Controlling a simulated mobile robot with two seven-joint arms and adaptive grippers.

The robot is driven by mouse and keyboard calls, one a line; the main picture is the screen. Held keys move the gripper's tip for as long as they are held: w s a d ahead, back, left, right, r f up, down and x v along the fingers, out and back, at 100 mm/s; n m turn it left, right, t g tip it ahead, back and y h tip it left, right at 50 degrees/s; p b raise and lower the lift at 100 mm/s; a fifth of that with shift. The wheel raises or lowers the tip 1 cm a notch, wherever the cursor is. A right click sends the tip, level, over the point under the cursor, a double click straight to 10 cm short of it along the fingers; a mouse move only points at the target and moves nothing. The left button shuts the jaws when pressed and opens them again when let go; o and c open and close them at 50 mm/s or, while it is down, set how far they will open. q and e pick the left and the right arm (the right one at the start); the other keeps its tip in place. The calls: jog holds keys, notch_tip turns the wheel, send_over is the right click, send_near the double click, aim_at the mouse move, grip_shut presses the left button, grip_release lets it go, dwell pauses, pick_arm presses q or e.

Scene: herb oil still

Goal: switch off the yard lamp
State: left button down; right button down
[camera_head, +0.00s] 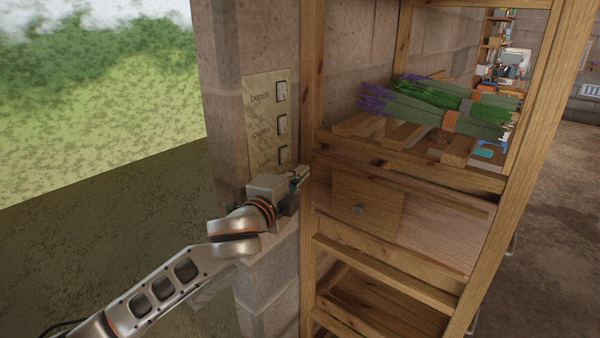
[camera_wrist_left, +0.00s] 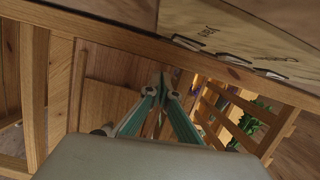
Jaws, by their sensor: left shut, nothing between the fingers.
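A pale switch panel (camera_head: 262,140) is on the stone pillar, with several rocker switches in a column. The top switch (camera_head: 281,91) is labelled "bench"; the middle switch (camera_head: 282,124) has a label too small to read surely. The lowest switch (camera_head: 283,155) is just above my left gripper (camera_head: 299,178), and my wrist hides its label. In the left wrist view the panel (camera_wrist_left: 265,32) is at upper right, with a small label that may read "yard" by the nearest switch (camera_wrist_left: 187,42). My left gripper's fingers (camera_wrist_left: 164,82) are together and empty, apart from the switches. My right gripper is not in view.
A wooden shelf rack (camera_head: 309,120) stands close right of the panel and my gripper. It holds lavender bundles (camera_head: 440,105) on slats and a drawer (camera_head: 367,212) below. Open ground lies left of the pillar.

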pick_arm(q)
jog(key=v, duration=1)
jog(key=shift+f, duration=0.2)
jog(key=s+a+f+n+g, duration=0.1)
jog(key=s+a+f+n, duration=0.15)
jog(key=f, duration=0.65)
jog(key=s+a+f+n+g+y, duration=0.1)
jog(key=s+f+n, duration=0.25)
jog(key=f, duration=0.55)
jog(key=s+a+f+n+g, duration=0.15)
jog(key=f+n, duration=0.25)
jog(key=f, duration=0.5)
jog(key=s+a+f+n+g+y, duration=0.1)
jog(key=s+a+f+n, duration=0.2)
jog(key=s+f, duration=0.6)
jog(key=s+a+f+n+g+y, duration=0.1)
jog(key=s+a+f+n, duration=0.3)
jog(key=s+f, duration=0.5)
jog(key=shift+s+a+y, duration=0.2)
jog(key=shift+a+y, duration=0.2)
jog(key=shift+a, duration=0.1)
